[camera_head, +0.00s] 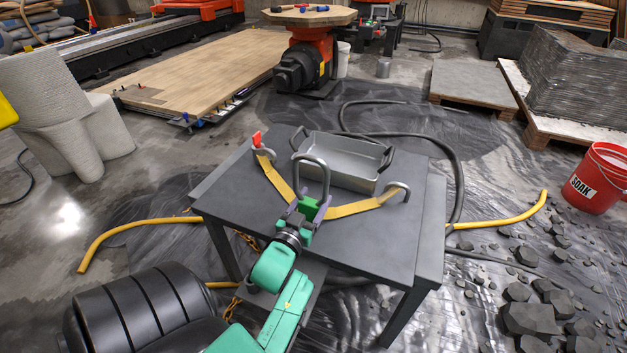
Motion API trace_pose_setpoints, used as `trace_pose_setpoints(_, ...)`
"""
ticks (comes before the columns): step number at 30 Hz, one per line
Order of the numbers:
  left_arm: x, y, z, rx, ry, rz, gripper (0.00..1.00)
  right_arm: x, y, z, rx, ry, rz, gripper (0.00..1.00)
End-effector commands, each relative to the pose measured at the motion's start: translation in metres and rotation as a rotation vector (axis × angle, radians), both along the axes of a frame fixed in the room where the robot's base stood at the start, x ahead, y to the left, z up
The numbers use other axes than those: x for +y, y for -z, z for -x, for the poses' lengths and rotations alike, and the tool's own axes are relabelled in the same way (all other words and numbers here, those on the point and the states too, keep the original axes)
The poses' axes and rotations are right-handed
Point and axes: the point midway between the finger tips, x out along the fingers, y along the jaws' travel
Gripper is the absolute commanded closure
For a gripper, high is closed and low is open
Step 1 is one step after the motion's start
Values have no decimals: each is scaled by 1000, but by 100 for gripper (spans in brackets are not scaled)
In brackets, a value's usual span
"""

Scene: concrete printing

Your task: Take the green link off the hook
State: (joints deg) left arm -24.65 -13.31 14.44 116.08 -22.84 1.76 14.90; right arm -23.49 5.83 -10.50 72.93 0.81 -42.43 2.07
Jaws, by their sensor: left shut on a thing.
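My left gripper (308,204), on the teal arm from the bottom, is shut on the green block of the green link (308,208). A tall grey loop (312,160) rises from this block, above the dark table (355,245). A yellow strap (355,209) runs out on both sides behind the gripper. A grey hook with a red tab (258,141) is at its left end, and another grey hook (400,187) is at its right end. The gripper hides where strap and link meet, so I cannot tell whether they touch. My right gripper is not in view.
A grey metal tray (342,165) with handles stands on the table behind the loop. A black hose (455,175) curves past the table's right side. A red bucket (597,178) and dark rubble lie on the right. The table's front right is clear.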

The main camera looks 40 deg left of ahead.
Motion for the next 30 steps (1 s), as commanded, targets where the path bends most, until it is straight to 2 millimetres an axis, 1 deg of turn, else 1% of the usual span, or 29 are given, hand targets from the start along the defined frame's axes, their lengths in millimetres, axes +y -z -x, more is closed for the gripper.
trace_pose_setpoints(1,-3,2,0,-16,-21,44,100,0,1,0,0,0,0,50)
trace_pose_setpoints(19,-3,12,0,-17,-22,43,100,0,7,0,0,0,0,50)
trace_pose_setpoints(20,-3,12,0,-17,-22,43,29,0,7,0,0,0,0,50)
trace_pose_setpoints(21,-3,12,0,-17,-22,43,14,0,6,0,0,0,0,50)
trace_pose_setpoints(22,-3,12,0,-16,-22,43,2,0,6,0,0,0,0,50)
trace_pose_setpoints(23,-3,12,0,-16,-22,43,0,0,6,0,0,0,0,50)
trace_pose_setpoints(30,-3,16,1,-8,-23,47,0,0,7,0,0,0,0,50)
